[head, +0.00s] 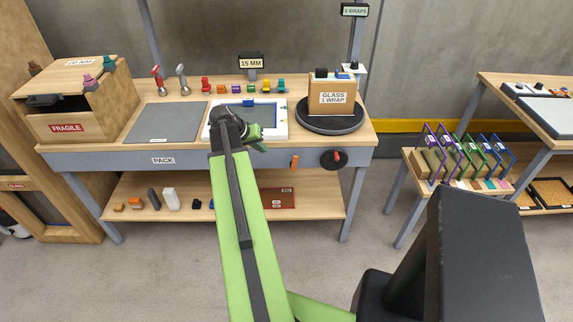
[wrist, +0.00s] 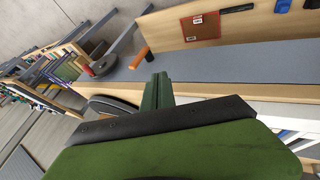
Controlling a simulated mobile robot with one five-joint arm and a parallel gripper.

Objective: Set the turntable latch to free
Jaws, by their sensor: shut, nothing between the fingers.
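The turntable (head: 330,123) is a dark round disc at the right of the pack bench, with a cardboard box (head: 333,98) marked "GLASS 1 WRAP" on it. Below it, the bench's front edge carries an orange lever (head: 294,162) and a black round dial with a red knob (head: 334,158). Which is the latch cannot be told; no label for it is readable. The wrist view also shows the orange lever (wrist: 139,58) and the dial (wrist: 103,67). My gripper (head: 260,138) is shut and empty, left of and above the lever, apart from it. Its green fingers (wrist: 158,88) point toward the bench front.
A white-framed pad (head: 276,112) lies behind my gripper. A grey mat (head: 168,123) and a wooden crate (head: 78,103) marked "FRAGILE" are on the left. The lower shelf (head: 150,190) holds small items.

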